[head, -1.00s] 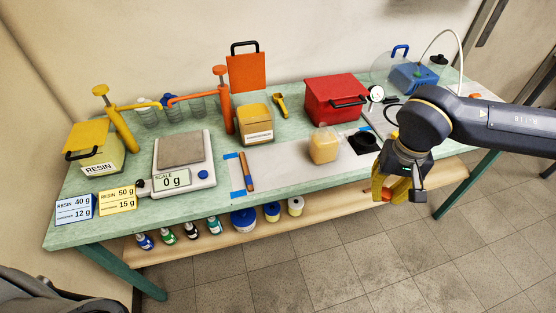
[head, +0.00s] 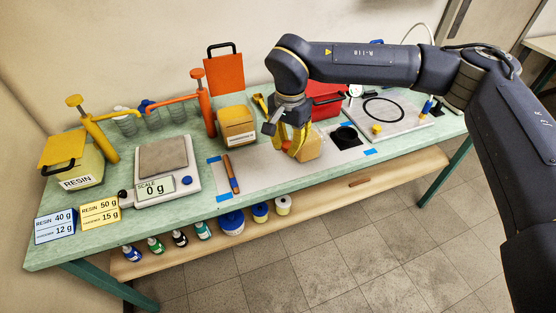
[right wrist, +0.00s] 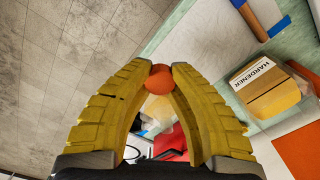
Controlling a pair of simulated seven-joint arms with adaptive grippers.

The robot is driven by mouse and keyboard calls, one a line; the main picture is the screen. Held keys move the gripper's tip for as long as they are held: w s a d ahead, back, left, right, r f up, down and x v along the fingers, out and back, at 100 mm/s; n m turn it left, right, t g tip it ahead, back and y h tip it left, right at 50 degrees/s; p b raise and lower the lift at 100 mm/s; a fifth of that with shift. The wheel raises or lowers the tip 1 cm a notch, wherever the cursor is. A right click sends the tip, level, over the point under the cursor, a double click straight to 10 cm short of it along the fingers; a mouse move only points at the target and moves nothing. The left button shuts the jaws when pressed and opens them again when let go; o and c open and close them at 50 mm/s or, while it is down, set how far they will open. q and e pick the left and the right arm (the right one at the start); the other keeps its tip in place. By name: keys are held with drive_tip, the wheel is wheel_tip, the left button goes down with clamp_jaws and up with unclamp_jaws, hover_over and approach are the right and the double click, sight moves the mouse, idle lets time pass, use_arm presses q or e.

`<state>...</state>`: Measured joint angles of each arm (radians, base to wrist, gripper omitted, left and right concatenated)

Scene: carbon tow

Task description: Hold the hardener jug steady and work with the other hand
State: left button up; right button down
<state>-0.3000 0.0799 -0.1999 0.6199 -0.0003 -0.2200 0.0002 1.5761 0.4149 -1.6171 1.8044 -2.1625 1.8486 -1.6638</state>
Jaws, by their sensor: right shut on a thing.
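The hardener jug (head: 237,127) is a yellow-orange block with a white label, standing at the back middle of the bench. Its HARDENER label reads clearly in the right wrist view (right wrist: 262,90). An orange pump (head: 207,100) stands at its left, and an orange panel with a black handle (head: 224,75) rises behind it. My right gripper (head: 291,150) is to the right of the jug, apart from it. Its yellow fingers are shut on a small orange round thing, held between the fingertips in the right wrist view (right wrist: 159,82). My left gripper is out of view.
A scale (head: 168,165) reading 0 g, a resin jug (head: 82,170) and two ratio cards (head: 100,213) are at left. A red box (head: 325,98) is partly hidden by my right arm.

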sight(254, 167)
drive_tip(key=w+a+r+m, duration=0.2)
drive_tip(key=w+a+m, duration=0.25)
drive_tip(key=m, duration=0.95)
drive_tip(key=w+a+r+m, duration=0.25)
drive_tip(key=a+m, duration=0.35)
drive_tip(key=m, duration=0.7)
drive_tip(key=shift+m, duration=0.5)
drive_tip(key=f, duration=1.3)
drive_tip(key=w+f, duration=0.1)
drive_tip(key=f, duration=0.6)
drive_tip(key=shift+d+f, duration=0.15)
drive_tip(key=shift+f, duration=0.1)
drive_tip(key=shift+f, duration=0.2)
drive_tip(key=c, duration=1.3)
unclamp_jaws()
